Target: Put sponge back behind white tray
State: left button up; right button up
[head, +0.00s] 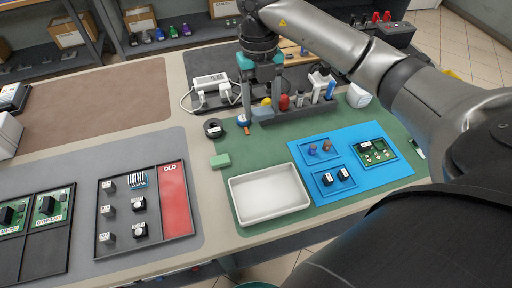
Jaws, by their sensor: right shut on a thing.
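A green block, which looks like the sponge (220,160), lies flat at the left edge of the green mat, just behind the white tray's back left corner. It is apart from the tray. The empty white tray (269,194) sits on the front left of the mat. My right gripper (245,112) points down behind the sponge, near the left end of the tool rack. It is shut on a small blue-and-orange item (243,121), whose upper part is hard to make out between the fingers. My left gripper is not in view.
A rack (290,109) with several bottles stands behind the mat. A black tape roll (213,128) lies left of the gripper. A blue mat (299,179) with parts and a circuit board is right of the tray. Green mat between rack and tray is clear.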

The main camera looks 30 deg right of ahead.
jog(key=b, duration=0.1)
send_over(260, 153)
notch_tip(260, 153, down, 10)
jog(key=shift+w+r, duration=0.1)
jog(key=shift+r, duration=0.05)
jog(key=shift+f+b, duration=0.65)
jog(key=shift+f, duration=1.7)
jog(key=shift+f, duration=0.2)
jog(key=o, duration=1.2)
jog(key=r, duration=0.4)
jog(key=w+r+p, duration=0.1)
jog(key=r, duration=0.3)
jog(key=r+p, duration=0.1)
jog(key=r, duration=0.3)
jog(key=shift+w+d+r, duration=0.2)
jog(key=shift+w+d, duration=0.05)
jog(key=shift+w, duration=0.05)
